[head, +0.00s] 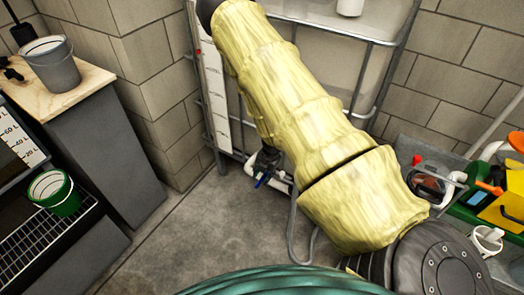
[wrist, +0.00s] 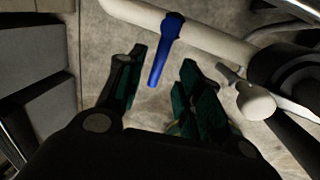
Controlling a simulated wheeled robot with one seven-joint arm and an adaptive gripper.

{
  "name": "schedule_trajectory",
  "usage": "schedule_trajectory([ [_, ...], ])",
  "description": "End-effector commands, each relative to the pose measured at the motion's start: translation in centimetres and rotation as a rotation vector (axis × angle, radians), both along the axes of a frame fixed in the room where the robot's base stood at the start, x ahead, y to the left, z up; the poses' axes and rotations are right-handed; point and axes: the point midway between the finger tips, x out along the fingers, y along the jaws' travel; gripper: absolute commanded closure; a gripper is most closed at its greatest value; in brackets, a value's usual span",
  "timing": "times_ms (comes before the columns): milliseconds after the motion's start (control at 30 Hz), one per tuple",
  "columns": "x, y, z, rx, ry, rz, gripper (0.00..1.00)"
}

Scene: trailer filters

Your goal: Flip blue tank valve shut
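The blue valve handle (wrist: 166,48) shows in the wrist view on a white pipe (wrist: 215,38), pointing down the picture, across the pipe. My gripper (wrist: 160,85) is open, its two dark green-padded fingers apart, with the handle's free end between or just beyond their tips. I cannot tell whether either finger touches it. In the head view the small blue handle (head: 262,181) sits low on the white tank (head: 328,40) in its metal cage, near the floor. My yellow-sleeved arm covers much of the tank, and my gripper is hard to make out there.
A grey hose (head: 292,232) hangs to the floor beside the valve. A green crate (head: 470,205) with tools is at the right. Concrete floor (head: 190,235) is clear between.

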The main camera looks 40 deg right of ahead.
Motion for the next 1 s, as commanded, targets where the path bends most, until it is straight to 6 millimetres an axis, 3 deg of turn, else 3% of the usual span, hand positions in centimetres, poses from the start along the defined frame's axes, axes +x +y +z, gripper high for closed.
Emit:
schedule_trajectory([
  [200,-0.5,-0.3,3.5,0.0,-0.002,0.001,0.64],
  [500,-1.2,-0.6,7.2,-0.001,-0.001,0.001,0.64],
  [1000,-1.5,-0.7,8.2,0.0,0.0,0.001,0.64],
])
